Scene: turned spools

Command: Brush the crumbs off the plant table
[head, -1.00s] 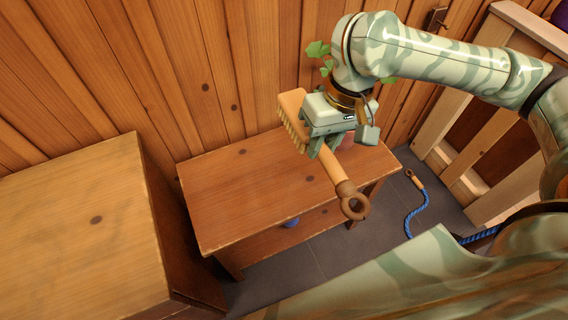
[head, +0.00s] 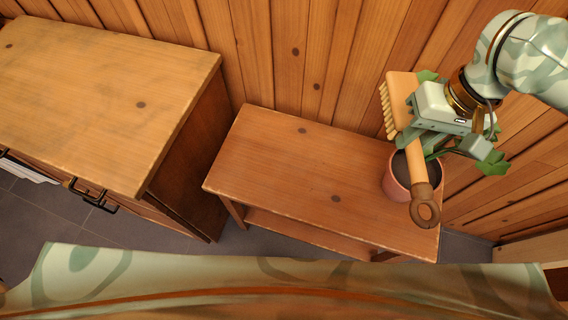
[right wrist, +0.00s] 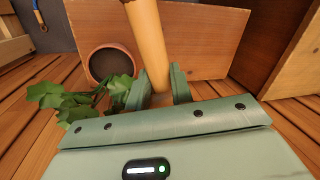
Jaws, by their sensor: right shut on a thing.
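The plant table (head: 290,165) is a low wooden table against the plank wall, with a shelf below. I can make out no crumbs on its top. A potted plant in a pink pot (head: 397,182) stands at its right end, partly hidden by the brush. My right gripper (head: 416,138) is shut on the handle of a wooden brush (head: 402,88) and holds it above the table's right end. The pale bristles face left and the ringed handle end hangs toward me. In the right wrist view the handle (right wrist: 146,35) runs between the fingers (right wrist: 157,85). My left gripper is not in view.
A taller wooden cabinet (head: 110,85) with a dark handle stands at the left, close to the table. The plank wall (head: 300,50) closes off the back. Green leaves (head: 492,165) spread around my right gripper. The table's left and middle are clear.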

